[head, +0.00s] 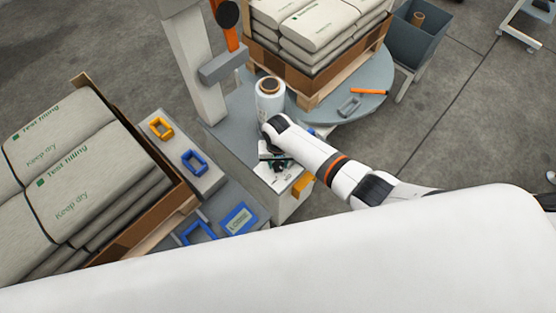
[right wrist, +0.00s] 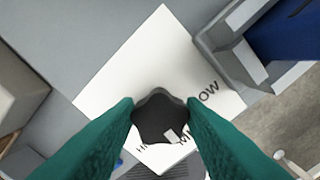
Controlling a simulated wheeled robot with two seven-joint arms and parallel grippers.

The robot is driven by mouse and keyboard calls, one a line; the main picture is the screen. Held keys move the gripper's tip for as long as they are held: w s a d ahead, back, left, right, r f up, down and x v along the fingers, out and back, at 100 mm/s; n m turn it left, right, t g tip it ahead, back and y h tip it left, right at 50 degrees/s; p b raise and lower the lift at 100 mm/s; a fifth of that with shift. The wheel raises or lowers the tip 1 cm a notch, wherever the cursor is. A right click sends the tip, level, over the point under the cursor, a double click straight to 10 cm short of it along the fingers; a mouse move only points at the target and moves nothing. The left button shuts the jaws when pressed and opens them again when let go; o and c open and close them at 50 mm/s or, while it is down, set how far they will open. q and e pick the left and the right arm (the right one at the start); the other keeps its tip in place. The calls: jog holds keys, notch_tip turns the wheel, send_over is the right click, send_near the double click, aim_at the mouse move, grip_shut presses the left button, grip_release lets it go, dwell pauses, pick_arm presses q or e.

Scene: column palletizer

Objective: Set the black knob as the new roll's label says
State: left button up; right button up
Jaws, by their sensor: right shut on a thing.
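The black knob (right wrist: 160,112) sits on a white plate (right wrist: 145,62) with black lettering in the right wrist view. Letters "OW" show at the right; the rest is partly hidden. A small pale mark shows on the knob's lower right. My right gripper (right wrist: 160,122) has its two teal fingers closed on the knob's sides. In the head view my right gripper (head: 274,158) is over the grey cabinet's top and hides the knob there. A whitish film roll (head: 269,103) with a brown core stands upright behind it; no label is readable on it. My left gripper is not in view.
A turntable (head: 375,102) bears a pallet of stacked sacks (head: 320,25). Another sack stack (head: 75,150) stands at the left. A yellow frame (head: 161,128), blue frames (head: 194,161) and a blue card (head: 238,218) lie left of the cabinet. A grey bin (head: 420,40) stands back right.

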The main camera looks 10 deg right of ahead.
jog(key=shift+r+m+p, duration=0.15)
jog(key=shift+m+p, duration=0.65)
jog(key=shift+m, duration=0.4)
jog(key=m+p, duration=0.1)
jog(key=m, duration=0.1)
jog(key=shift+s+m, duration=0.1)
jog(key=shift+m, duration=0.2)
jog(key=m+p, duration=0.1)
jog(key=m, duration=0.2)
jog(key=shift+d, duration=0.1)
jog(key=shift+m+p, duration=0.3)
jog(key=shift+m, duration=1.1)
jog(key=shift+d, duration=0.1)
jog(key=o, duration=1)
